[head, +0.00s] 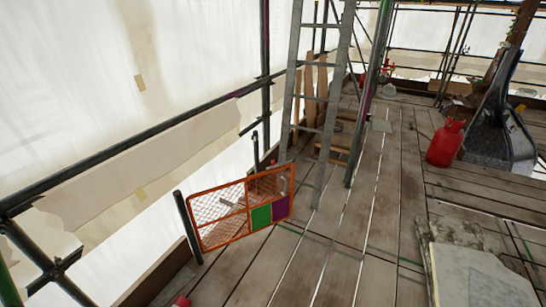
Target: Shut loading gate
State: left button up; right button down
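The loading gate (219,218) is an orange-framed mesh panel with a green square and a purple square at its lower right. It stands at the lower left in the head view. Its left end is beside a short dark post (187,226), and its right end reaches over the boards toward the ladder foot. Another thin dark post (255,150) rises behind it, near the platform's left edge. I cannot tell whether the gate touches that post. Neither of my grippers is in view.
A grey ladder (327,130) stands behind the gate. A red gas cylinder (446,143) and a dark spire piece (500,130) stand at the right. Stone slabs (480,275) lie at the lower right. The middle boards (345,240) are clear. Scaffold rails (130,143) line the left.

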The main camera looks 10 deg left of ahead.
aim_at(282, 208)
jog(key=i+l+u, duration=0.15)
jog(key=i+u, duration=0.15)
jog(key=i, duration=0.2)
jog(key=i+l+u, duration=0.65)
jog(key=i, duration=0.25)
